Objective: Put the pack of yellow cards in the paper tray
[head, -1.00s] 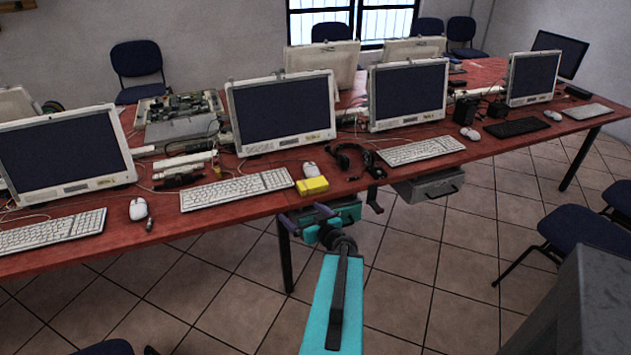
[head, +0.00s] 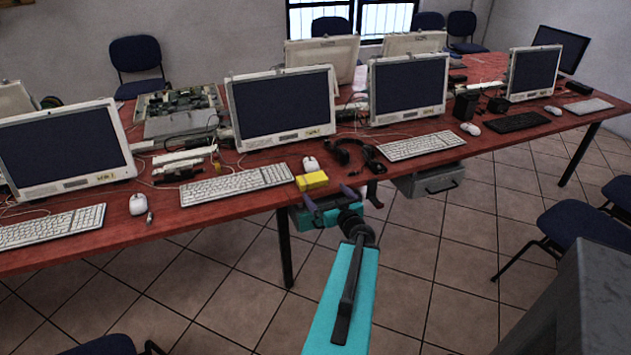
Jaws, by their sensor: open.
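The pack of yellow cards (head: 312,181) lies on the red table close to its front edge, just right of a white keyboard. My gripper (head: 328,196) is open and empty at the table's front edge. Its two purple fingers are spread apart, just in front of the pack and slightly to its right in the picture. I cannot tell whether a finger touches the pack. I cannot make out a paper tray with certainty in this view.
A white mouse (head: 310,163) is just behind the pack and black headphones (head: 354,153) lie to its right. White monitors (head: 282,108) stand behind. A grey drawer (head: 428,181) hangs under the table. Blue chairs (head: 575,220) are at the right.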

